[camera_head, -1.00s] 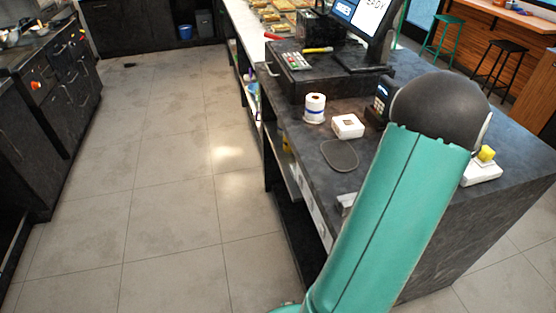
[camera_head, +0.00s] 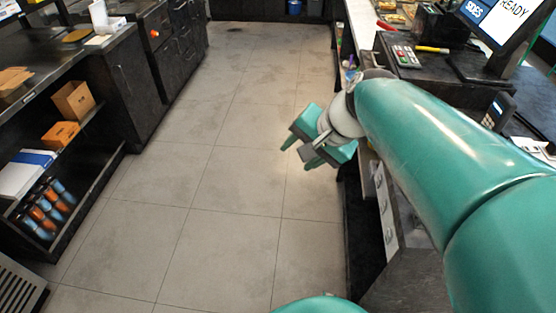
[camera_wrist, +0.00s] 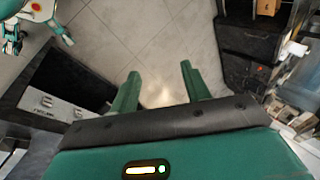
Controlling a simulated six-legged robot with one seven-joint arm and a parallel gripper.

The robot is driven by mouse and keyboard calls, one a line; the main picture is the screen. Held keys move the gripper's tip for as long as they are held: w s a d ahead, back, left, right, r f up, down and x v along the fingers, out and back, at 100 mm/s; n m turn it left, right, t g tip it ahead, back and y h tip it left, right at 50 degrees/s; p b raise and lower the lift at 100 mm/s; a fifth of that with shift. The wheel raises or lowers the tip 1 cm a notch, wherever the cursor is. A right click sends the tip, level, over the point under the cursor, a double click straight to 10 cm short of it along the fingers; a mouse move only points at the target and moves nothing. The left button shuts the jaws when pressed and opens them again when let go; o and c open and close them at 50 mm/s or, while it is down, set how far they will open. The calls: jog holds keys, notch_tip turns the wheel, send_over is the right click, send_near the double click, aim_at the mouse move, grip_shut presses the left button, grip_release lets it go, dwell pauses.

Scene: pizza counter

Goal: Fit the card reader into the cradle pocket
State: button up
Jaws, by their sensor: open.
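My gripper (camera_head: 298,156) is open and empty, over the floor aisle just left of the counter. In the wrist view its two green fingers (camera_wrist: 160,72) are spread apart above the floor. A dark handheld device with a lit screen, likely the card reader (camera_head: 497,110), stands upright on the counter at the right in the head view, partly behind my arm. I cannot tell whether it sits in a holder; its lower part is hidden. I cannot make out the cradle pocket. The wrist view does not show the device.
A keypad with coloured keys (camera_head: 405,56) lies by the till screen (camera_head: 497,20). My arm covers much of the counter. A shelf unit (camera_head: 97,150) with boxes and bottles stands on the left. The tiled floor (camera_head: 235,190) between is clear.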

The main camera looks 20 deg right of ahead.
jog(key=s+a+f+n+h, duration=0.1)
jog(key=s+a+n+h, duration=0.2)
jog(key=s+a+n, duration=0.2)
jog(key=shift+s+n, duration=0.95)
jog(key=shift+n, duration=1.35)
